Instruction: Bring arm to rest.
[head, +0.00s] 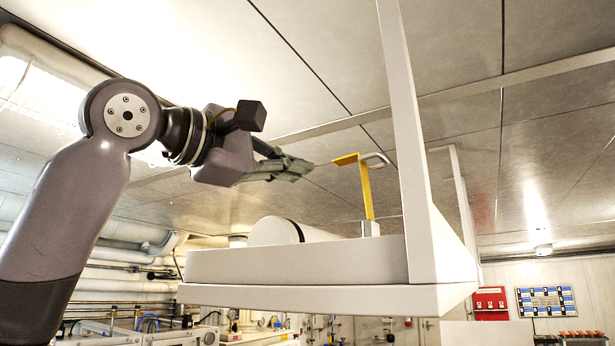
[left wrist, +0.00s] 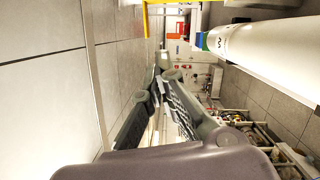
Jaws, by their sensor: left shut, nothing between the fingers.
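My left arm comes in from the left in the head view, raised under the ceiling. My left gripper (head: 306,166) is shut with nothing between its fingers. Its tips point right, a little left of and near the height of the top of a yellow lever (head: 367,190) with a grey hooked end. In the left wrist view the closed fingertips (left wrist: 165,72) meet in the middle, and part of the yellow piece (left wrist: 146,18) shows at the top. My right gripper is not in view.
A white shelf-like frame (head: 320,298) with an upright post (head: 408,130) stands below and right of the gripper. A white cylinder (head: 275,232) lies on it and shows at upper right in the left wrist view (left wrist: 268,48). Pipes (head: 110,285) line the left wall.

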